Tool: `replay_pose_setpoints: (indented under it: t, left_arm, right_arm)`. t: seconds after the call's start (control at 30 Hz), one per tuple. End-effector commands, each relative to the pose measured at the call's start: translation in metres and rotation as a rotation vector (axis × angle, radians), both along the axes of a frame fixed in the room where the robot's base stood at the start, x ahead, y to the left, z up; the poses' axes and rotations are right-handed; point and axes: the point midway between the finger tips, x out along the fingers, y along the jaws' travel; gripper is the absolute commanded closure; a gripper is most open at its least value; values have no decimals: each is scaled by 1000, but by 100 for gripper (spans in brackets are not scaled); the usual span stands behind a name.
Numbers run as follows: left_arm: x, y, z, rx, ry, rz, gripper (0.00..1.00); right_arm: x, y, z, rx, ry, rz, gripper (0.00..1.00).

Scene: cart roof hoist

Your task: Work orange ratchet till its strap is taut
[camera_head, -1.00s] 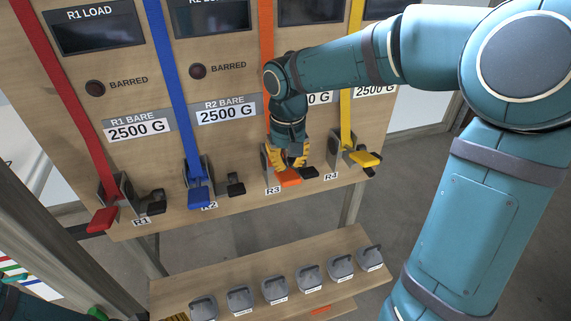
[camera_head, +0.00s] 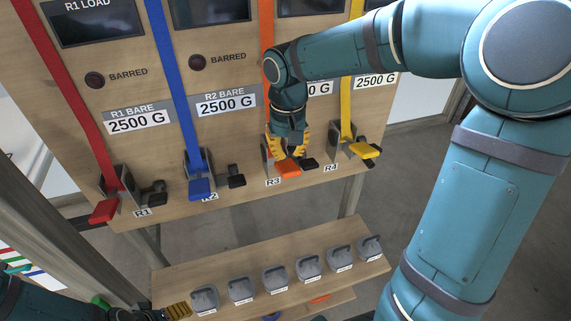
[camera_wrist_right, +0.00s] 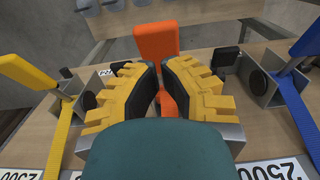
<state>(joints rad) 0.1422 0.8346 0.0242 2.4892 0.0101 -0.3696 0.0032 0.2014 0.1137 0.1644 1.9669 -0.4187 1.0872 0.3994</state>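The orange ratchet (camera_head: 287,168) is the third ratchet from the left on the wooden board, by the R3 label. Its orange strap (camera_head: 266,25) comes straight down from above and passes behind my right wrist, which hides its lower part. My right gripper (camera_head: 289,152) points down at this ratchet. In the right wrist view the orange handle (camera_wrist_right: 154,43) runs between its yellow fingers (camera_wrist_right: 162,80), with the dark pads close against both sides. My left gripper (camera_head: 178,311) shows only in part at the bottom edge, away from the ratchets.
A red ratchet (camera_head: 104,210) and a blue ratchet (camera_head: 200,188) are to the left, a yellow ratchet (camera_head: 363,150) close to the right. Black levers stand beside them. A lower shelf (camera_head: 170,283) holds several grey weights (camera_head: 275,281). Open floor lies between board and shelf.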

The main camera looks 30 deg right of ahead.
Motion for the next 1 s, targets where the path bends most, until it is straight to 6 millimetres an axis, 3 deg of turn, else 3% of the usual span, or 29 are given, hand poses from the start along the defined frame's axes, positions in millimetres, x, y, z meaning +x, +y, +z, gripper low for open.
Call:
replay_pose_setpoints:
  t: [0.53,1.0]
  left_arm:
    - [0,0,47,0,0,0,26]
    - [0,0,47,0,0,0,26]
  right_arm:
    - [0,0,58,0,-1,0,100]
    - [0,0,58,0,0,0,100]
